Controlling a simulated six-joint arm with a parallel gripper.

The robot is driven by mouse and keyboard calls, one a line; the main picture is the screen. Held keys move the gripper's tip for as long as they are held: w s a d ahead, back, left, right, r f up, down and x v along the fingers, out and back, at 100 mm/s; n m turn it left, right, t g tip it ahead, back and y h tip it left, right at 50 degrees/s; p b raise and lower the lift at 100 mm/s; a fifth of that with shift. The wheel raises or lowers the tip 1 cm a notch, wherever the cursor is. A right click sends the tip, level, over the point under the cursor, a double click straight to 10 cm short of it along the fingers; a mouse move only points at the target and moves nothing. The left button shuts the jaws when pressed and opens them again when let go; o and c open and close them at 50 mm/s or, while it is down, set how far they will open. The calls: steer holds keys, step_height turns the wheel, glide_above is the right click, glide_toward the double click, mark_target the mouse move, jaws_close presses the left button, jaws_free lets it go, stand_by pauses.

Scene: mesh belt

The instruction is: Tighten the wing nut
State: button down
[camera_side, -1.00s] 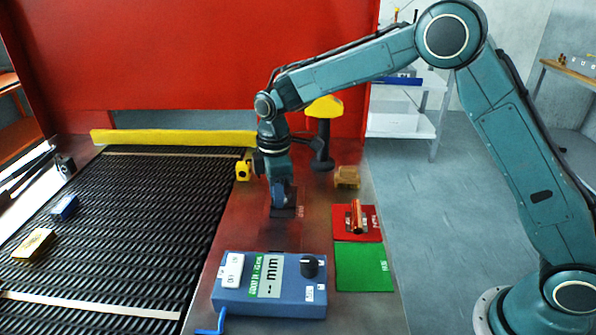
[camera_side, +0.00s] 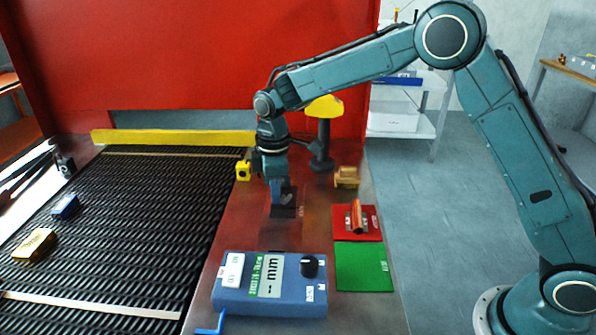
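My gripper (camera_side: 284,199) points down at a small dark block (camera_side: 286,211) on the brown metal table. The fingertips are small and dark, and I cannot tell whether they are open or shut, or whether they touch the block. I cannot make out a wing nut; anything between or under the fingers is hidden.
A blue gauge box (camera_side: 270,306) with a display and black knob stands in front, a blue lever (camera_side: 210,330) at its lower left. Red (camera_side: 371,232) and green (camera_side: 363,267) mats lie right. The black mesh belt (camera_side: 130,230) carries a gold block (camera_side: 35,244) and a blue block (camera_side: 66,207).

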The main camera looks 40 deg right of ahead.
steer(key=shift+s+d+f+m, duration=0.15)
steer(key=shift+d+m, duration=0.15)
steer(key=shift+m, duration=0.2)
steer(key=c, duration=1.6)
jaws_free()
steer(key=shift+a, duration=0.1)
steer(key=shift+r, duration=0.8)
step_height(320, 180, up, 12)
steer(key=shift+r, duration=0.15)
